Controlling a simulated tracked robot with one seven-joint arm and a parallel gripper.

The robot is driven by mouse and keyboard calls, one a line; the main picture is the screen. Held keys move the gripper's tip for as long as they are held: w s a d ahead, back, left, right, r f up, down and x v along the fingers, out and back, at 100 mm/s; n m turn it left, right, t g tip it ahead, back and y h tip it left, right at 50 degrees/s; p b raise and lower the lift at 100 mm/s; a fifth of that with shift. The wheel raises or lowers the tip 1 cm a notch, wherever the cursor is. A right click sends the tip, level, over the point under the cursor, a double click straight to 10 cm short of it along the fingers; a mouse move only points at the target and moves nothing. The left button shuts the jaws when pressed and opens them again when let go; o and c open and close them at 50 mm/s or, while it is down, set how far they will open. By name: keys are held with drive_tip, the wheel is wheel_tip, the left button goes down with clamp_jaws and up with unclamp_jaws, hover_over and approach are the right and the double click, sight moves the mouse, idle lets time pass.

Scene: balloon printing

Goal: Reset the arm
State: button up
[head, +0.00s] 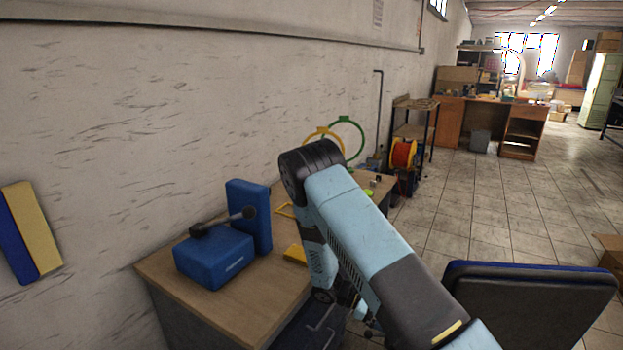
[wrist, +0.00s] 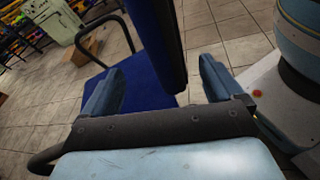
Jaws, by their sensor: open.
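My arm is light blue with dark joints and reaches in the head view from the lower right up over the desk edge, then bends down. My gripper shows in the wrist view (wrist: 160,85), its two blue fingers wide apart with nothing between them. Beyond the fingers is a chair with a dark blue seat (wrist: 150,82). In the head view the gripper end is mostly hidden behind my arm, low beside the desk.
A wooden desk (head: 220,296) bears a blue machine with a lever (head: 214,259) and a yellow block (head: 294,254). Green (head: 344,123) and yellow rings stand at its far end. A dark chair (head: 530,300) is at lower right. The tiled floor (head: 470,210) beyond is clear.

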drive_tip(key=s+r+m+t+y, duration=0.1)
drive_tip(key=s+r+m+y, duration=0.15)
drive_tip(key=r, duration=0.65)
drive_tip(key=s+r+m+y, duration=0.15)
drive_tip(key=r+y, duration=0.25)
drive_tip(key=r, duration=0.5)
drive_tip(key=s+r+m+t+y, duration=0.1)
drive_tip(key=r+m+y, duration=0.2)
drive_tip(key=r, duration=0.7)
drive_tip(key=s+r+m+t+y, duration=0.4)
drive_tip(key=s+r+t, duration=0.4)
drive_tip(key=s+r, duration=0.9)
drive_tip(key=shift+s+a+m+t+y, duration=0.25)
drive_tip(key=shift+s+m+t+y, duration=0.05)
drive_tip(key=shift+s+t+y, duration=0.15)
drive_tip(key=shift+r, duration=0.1)
